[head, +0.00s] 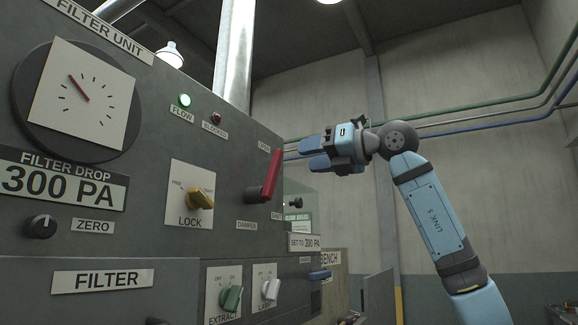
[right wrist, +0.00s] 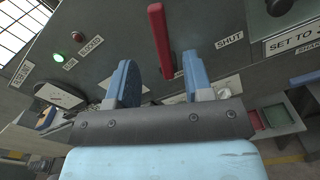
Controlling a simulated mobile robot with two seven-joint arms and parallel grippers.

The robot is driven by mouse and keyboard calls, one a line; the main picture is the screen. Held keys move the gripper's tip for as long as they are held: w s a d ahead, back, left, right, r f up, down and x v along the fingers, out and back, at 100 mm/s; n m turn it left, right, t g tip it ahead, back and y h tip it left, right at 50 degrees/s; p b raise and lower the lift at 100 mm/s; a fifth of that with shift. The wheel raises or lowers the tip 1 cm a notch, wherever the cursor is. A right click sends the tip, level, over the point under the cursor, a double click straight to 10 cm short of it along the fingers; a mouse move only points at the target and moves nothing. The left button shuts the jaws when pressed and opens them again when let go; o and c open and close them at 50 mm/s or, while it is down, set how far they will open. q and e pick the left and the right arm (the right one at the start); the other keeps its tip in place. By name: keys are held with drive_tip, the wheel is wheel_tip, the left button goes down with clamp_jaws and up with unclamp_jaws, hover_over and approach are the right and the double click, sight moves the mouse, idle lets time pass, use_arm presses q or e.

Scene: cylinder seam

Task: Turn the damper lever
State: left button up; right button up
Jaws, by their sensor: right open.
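The damper lever (head: 270,177) is a red bar on a dark hub, on the grey panel (head: 150,230) above the DAMPER label (head: 247,225). It points upward with a slight tilt to the right. In the right wrist view the red lever (right wrist: 160,40) stands ahead of and between the fingers. My right gripper (head: 312,153) is open and empty, to the right of the lever in the head view, with its blue fingers pointing left. In the right wrist view the open fingers (right wrist: 160,85) appear apart from the lever. My left gripper is not in view.
A yellow lock knob (head: 200,198) sits left of the lever. A green extract knob (head: 231,298) and a white lamp knob (head: 271,289) are below. A green FLOW light (head: 184,100) is lit. Open space lies right of the panel.

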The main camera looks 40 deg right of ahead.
drive_tip(key=v, duration=0.5)
drive_tip(key=shift+b, duration=0.3)
